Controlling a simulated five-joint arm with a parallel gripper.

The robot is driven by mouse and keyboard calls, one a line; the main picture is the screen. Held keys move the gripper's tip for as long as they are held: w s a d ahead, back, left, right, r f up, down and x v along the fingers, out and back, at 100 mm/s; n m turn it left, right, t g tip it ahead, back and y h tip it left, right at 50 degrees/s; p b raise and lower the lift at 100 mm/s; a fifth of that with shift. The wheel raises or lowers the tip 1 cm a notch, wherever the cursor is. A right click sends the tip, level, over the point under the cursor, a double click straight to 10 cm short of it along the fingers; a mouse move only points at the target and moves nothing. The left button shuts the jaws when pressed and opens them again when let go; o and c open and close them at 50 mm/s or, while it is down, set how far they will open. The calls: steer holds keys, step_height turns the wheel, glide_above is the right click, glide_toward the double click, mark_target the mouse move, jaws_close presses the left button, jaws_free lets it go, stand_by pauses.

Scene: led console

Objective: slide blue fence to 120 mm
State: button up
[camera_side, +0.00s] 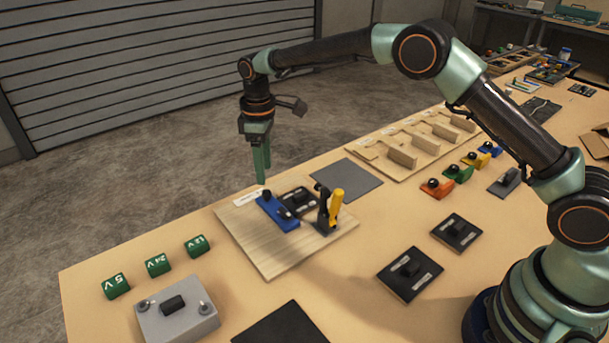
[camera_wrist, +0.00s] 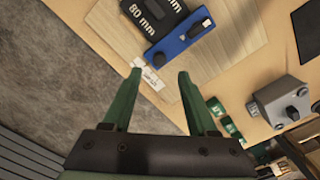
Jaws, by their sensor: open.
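The blue fence (camera_side: 276,213) sits on a light wooden board (camera_side: 270,256) on the table, beside a black part with white labels (camera_side: 298,199). In the wrist view the blue fence (camera_wrist: 182,44) has a dark knob and a small dark slot, and the black part (camera_wrist: 150,14) next to it reads "80 mm". A second label there is cut off at "mm". My gripper (camera_side: 262,182) points down above the far left edge of the board, near the blue fence and apart from it. In the wrist view my gripper (camera_wrist: 160,73) is open, with nothing between its fingers.
A black clamp with a yellow handle (camera_side: 336,205) stands on the board, right of the fence. A white label (camera_side: 249,198) lies at the board's far edge. Several green blocks (camera_side: 158,264) and a grey box (camera_side: 178,310) stand left. A grey mat (camera_side: 347,179) lies behind.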

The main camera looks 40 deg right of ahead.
mark_target(266, 192)
step_height(266, 192, down, 6)
steer(key=shift+f, duration=0.15)
stand_by(0.3)
jaws_close()
stand_by(1.3)
